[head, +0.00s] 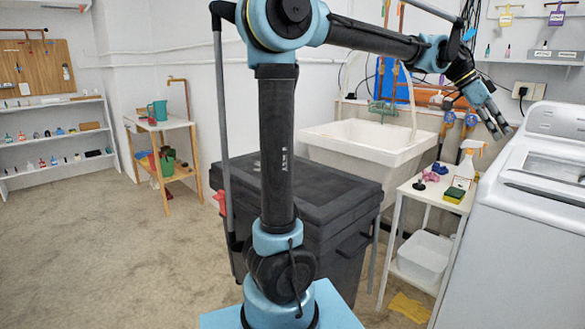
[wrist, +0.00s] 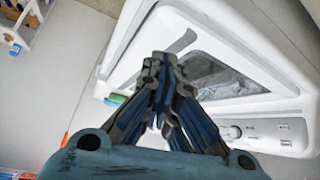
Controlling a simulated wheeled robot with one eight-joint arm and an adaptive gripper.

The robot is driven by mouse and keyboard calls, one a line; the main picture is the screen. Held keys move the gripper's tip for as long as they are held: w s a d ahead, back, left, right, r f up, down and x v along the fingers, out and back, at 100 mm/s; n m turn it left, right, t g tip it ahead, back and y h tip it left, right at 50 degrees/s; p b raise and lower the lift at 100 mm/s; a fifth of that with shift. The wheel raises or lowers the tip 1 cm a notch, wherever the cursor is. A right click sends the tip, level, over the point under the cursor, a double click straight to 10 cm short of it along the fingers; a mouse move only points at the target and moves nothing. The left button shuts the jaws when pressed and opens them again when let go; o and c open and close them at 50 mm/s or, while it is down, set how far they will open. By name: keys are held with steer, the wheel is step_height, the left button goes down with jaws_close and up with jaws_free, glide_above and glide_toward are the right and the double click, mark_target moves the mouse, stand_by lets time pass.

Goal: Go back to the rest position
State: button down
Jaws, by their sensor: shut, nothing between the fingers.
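My gripper (head: 495,119) is at the end of my raised arm, in the upper right of the head view. It is shut and empty, pointing down to the right, in front of the wall and near the washing machine (head: 520,230). In the wrist view my gripper (wrist: 160,65) shows with its fingers together and nothing between them. The white washing machine (wrist: 270,60) lies beyond the fingers in that view, with its window and control panel visible.
A small white table (head: 405,187) with a spray bottle (head: 467,162) and a sponge (head: 454,195) stands left of the washer. A white sink (head: 365,140) and a dark lidded bin (head: 335,195) stand behind my arm. The floor (head: 100,250) at left is clear.

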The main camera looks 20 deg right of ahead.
steer(key=w+a+f+n+t, duration=0.2)
steer(key=w+a+n, duration=0.1)
steer(key=w+a, duration=0.4)
steer(key=w+a+f+n+t, duration=0.1)
steer(key=w+a+f+n, duration=0.2)
steer(key=w+a, duration=0.5)
steer(key=w+a+f+n+t, duration=0.2)
steer(key=w+a+f+n, duration=0.2)
steer(key=w+a, duration=0.3)
steer(key=w+a+f+n+t, duration=0.1)
steer(key=w+a+f+n, duration=0.3)
steer(key=a, duration=0.5)
steer(key=s+a+f+n+t+y, duration=0.1)
steer(key=a+f+n, duration=0.3)
steer(key=a, duration=0.6)
steer(key=s+a+f+n+t+y, duration=0.1)
steer(key=s+a+f+n+y, duration=0.1)
steer(key=a+f+n, duration=0.3)
steer(key=s+a+f+n+y, duration=0.1)
steer(key=a+f+n, duration=0.4)
steer(key=a+f, duration=0.5)
steer(key=a+y, duration=0.1)
steer(key=a, duration=0.6)
steer(key=shift+s+a+f+t, duration=0.15)
steer(key=shift+a+f+t, duration=0.1)
steer(key=shift+t, duration=0.15)
